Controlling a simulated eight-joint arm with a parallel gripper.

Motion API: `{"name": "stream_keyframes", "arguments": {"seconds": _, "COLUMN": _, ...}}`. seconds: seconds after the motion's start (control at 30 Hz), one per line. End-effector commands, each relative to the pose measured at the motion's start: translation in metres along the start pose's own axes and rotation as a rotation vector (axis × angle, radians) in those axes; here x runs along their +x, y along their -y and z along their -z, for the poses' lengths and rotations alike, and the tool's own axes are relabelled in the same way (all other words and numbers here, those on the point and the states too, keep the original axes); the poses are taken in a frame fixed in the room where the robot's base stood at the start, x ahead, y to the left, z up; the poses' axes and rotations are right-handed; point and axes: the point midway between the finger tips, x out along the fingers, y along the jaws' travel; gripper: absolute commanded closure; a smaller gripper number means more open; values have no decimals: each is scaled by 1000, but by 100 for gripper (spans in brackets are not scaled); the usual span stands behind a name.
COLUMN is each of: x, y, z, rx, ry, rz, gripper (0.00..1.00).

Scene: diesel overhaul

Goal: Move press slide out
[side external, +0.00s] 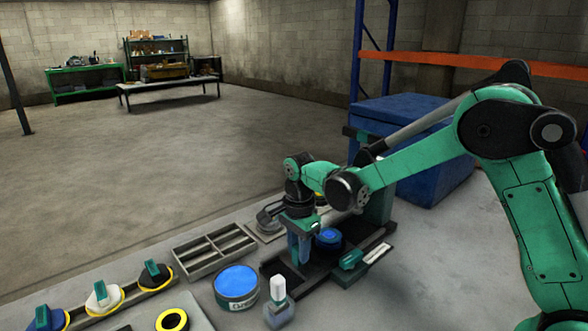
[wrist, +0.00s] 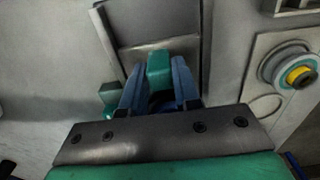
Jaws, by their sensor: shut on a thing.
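My gripper (side external: 300,258) points down at the left front end of the press. In the wrist view, its two blue fingers (wrist: 158,85) are shut on a green block, apparently the handle of the press slide (wrist: 158,66). The handle is hidden behind the fingers in the side view. The dark slide plate or bed (side external: 311,275) lies low under the gripper. A blue round part (side external: 329,236) sits on the press just right of the fingers. The green press body (side external: 378,206) stands behind, partly hidden by my arm. How far the slide stands out is hard to tell.
A green-handled lever (side external: 352,260) lies at the press's right side. A blue-topped can (side external: 236,281) and a bottle with a white cap (side external: 278,300) stand in front. A grey divided tray (side external: 214,249) is left of the press. Several green-handled parts sit in a rack at front left.

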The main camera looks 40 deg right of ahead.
Motion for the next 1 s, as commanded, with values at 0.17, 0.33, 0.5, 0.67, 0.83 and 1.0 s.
{"name": "stream_keyframes", "arguments": {"seconds": 0.17, "x": 0, "y": 0, "z": -6, "rx": -2, "ry": 1, "rz": 1, "gripper": 100}}
{"name": "stream_keyframes", "arguments": {"seconds": 0.33, "x": 0, "y": 0, "z": -18, "rx": -3, "ry": 1, "rz": 1, "gripper": 100}}
{"name": "stream_keyframes", "arguments": {"seconds": 0.5, "x": 0, "y": 0, "z": -30, "rx": -3, "ry": 1, "rz": 1, "gripper": 100}}
{"name": "stream_keyframes", "arguments": {"seconds": 0.67, "x": 0, "y": 0, "z": -37, "rx": -1, "ry": 1, "rz": 1, "gripper": 68}}
{"name": "stream_keyframes", "arguments": {"seconds": 0.83, "x": 0, "y": 0, "z": -37, "rx": 0, "ry": 0, "rz": 0, "gripper": 66}}
{"name": "stream_keyframes", "arguments": {"seconds": 1.0, "x": 0, "y": 0, "z": -36, "rx": 0, "ry": 0, "rz": 0, "gripper": 45}}
